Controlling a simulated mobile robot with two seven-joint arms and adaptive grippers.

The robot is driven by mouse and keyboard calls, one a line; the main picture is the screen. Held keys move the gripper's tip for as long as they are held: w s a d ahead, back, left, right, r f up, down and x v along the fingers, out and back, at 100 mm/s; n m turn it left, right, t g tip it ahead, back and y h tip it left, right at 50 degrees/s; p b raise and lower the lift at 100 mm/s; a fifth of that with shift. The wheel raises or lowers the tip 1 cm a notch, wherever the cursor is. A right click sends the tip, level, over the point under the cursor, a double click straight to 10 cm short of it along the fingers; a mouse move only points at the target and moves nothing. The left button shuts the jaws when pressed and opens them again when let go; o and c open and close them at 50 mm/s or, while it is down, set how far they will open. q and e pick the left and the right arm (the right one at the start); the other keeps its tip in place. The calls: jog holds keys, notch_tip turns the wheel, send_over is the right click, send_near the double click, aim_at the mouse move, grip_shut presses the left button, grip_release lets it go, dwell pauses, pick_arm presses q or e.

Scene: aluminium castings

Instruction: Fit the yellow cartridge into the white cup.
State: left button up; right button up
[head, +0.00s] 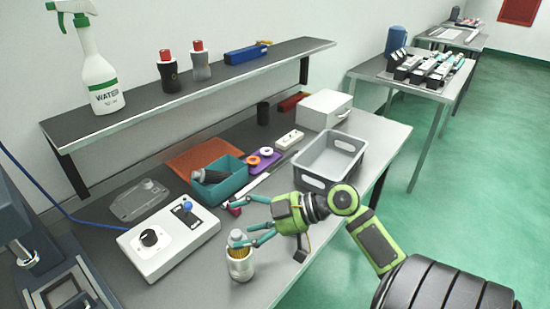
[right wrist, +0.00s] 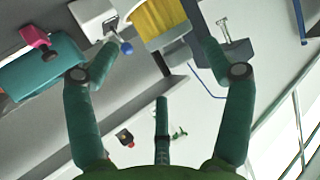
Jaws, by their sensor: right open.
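The yellow cartridge (head: 240,253), with a grey top, stands roughly upright at the white cup (head: 241,270) near the table's front edge. Its lower part is hidden by the cup, so it appears to be inside; how deep it sits I cannot tell. My right gripper (head: 240,222) is open, its teal fingers spread just above and beside the cartridge's top. I cannot tell whether a finger touches it. My left gripper is not in view.
A control box (head: 168,240) with a blue joystick lies left of the cup. Behind are a teal bin (head: 222,188), a purple tray (head: 266,163) and a grey crate (head: 330,160). A shelf (head: 200,90) overhangs the table's back. A dark machine (head: 60,285) stands at the left.

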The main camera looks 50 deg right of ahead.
jog(key=b+v, duration=0.2)
jog(key=v, duration=0.7)
dwell(0.4)
